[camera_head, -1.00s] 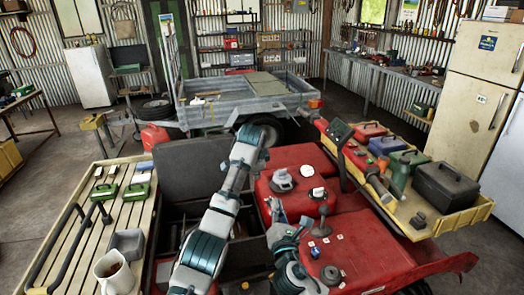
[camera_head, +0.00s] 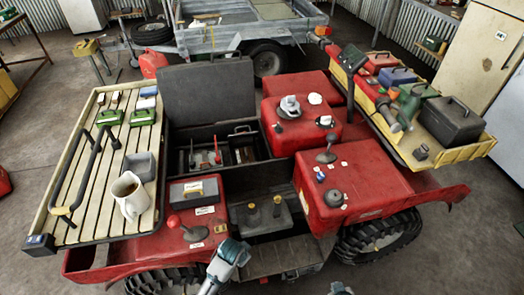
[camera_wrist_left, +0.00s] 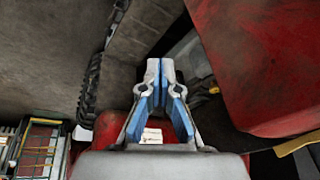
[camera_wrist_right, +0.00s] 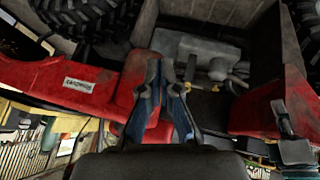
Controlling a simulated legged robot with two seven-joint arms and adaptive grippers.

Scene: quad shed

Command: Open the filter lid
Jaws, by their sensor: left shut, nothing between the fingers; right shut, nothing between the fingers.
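I cannot tell for sure which part is the filter lid. A large dark grey panel (camera_head: 212,95) stands raised behind an open black compartment (camera_head: 235,130) in the middle of the red quad (camera_head: 350,185). My left gripper (camera_wrist_left: 160,72) is shut and empty in the left wrist view, beside a red body panel. My right gripper (camera_wrist_right: 172,78) is shut and empty in the right wrist view, above red bodywork. In the head view only parts of my arms show at the bottom edge.
Red tanks (camera_head: 284,138) with caps fill the quad's right side. A trailer (camera_head: 245,38) stands behind.

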